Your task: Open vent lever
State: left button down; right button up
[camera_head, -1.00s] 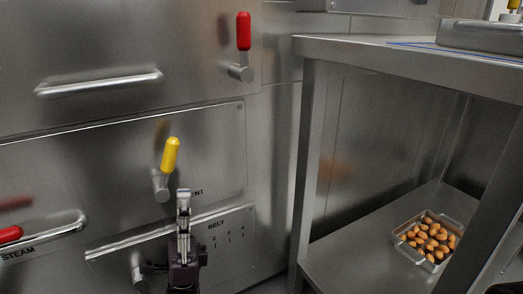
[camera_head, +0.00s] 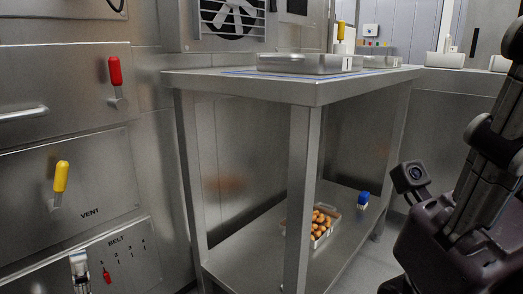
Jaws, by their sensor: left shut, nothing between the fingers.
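The vent lever (camera_head: 61,177) has a yellow grip on a metal stem, standing nearly upright on a steel panel at the left. The word VENT is printed to its lower right. My left gripper (camera_head: 80,262) is at the bottom left, below the lever and apart from it, with its silver fingers shut and empty. Most of its body is cut off by the frame's lower edge. My right arm, with dark gripper-side parts (camera_head: 440,245), fills the lower right; its fingertips cannot be made out.
A red-gripped lever (camera_head: 115,72) is on the panel above. A BELT scale (camera_head: 118,255) is below. A steel table (camera_head: 300,92) stands to the right, with metal trays on top. Its lower shelf holds a container of brown pieces (camera_head: 320,222) and a blue-capped item (camera_head: 363,198).

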aim_at(54, 208)
jog(key=k+l, duration=0.8)
